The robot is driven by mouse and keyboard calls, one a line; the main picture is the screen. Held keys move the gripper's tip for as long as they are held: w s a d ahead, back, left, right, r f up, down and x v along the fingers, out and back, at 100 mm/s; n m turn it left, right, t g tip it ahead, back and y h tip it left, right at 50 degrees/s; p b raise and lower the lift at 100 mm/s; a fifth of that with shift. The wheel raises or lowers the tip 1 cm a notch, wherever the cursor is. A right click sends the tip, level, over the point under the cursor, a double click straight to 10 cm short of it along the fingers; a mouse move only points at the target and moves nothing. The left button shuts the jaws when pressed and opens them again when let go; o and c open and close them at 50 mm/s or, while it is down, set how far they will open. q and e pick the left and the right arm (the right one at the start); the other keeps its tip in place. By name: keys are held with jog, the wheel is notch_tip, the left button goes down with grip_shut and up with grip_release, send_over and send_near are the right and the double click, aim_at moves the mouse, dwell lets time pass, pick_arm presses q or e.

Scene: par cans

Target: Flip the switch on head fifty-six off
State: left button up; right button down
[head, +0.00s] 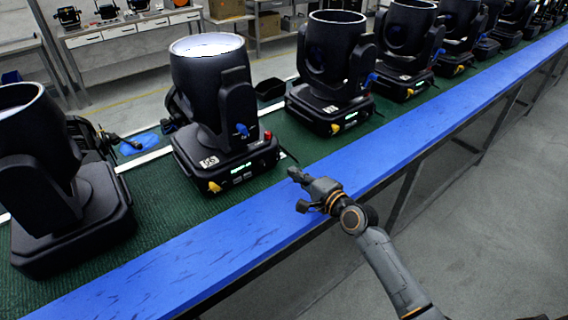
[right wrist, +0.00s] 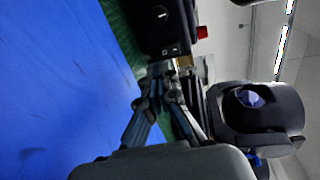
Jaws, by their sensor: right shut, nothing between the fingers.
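A black moving-head light (head: 210,95) with a bright lens stands left of centre in the head view. Its base carries a white number label (head: 209,161), too small to read surely, a lit display (head: 240,166), a yellow knob (head: 214,187) and a red switch (head: 267,135) on its right side. My right gripper (head: 295,175) is shut and empty over the blue table edge, in front of and right of that base, apart from the switch. In the right wrist view the closed fingers (right wrist: 160,72) point towards a black base (right wrist: 165,25) with a red part (right wrist: 203,32). My left gripper is out of view.
Similar heads stand close by, one on the left (head: 40,165) and one on the right (head: 335,65), with several more beyond. They stand on green matting (head: 165,205) behind a clear blue strip (head: 215,250).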

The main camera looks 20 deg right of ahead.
aim_at(278, 161)
jog(key=x, duration=0.4)
jog(key=shift+w, duration=0.15)
jog(key=shift+w+a+f, duration=0.1)
jog(key=shift+w+a, duration=0.2)
jog(key=shift+w, duration=0.35)
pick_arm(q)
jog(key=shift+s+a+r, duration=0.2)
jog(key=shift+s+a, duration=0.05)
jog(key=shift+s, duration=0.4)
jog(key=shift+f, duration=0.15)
pick_arm(e)
jog(key=b, duration=0.2)
jog(key=shift+w+f+t+b, duration=0.15)
jog(key=shift+f+t+b, duration=0.15)
jog(key=shift+f+b, duration=0.1)
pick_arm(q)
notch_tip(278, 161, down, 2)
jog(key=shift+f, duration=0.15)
pick_arm(e)
jog(key=shift+r, duration=0.35)
jog(key=v, duration=1.2)
jog(key=shift+f, duration=0.1)
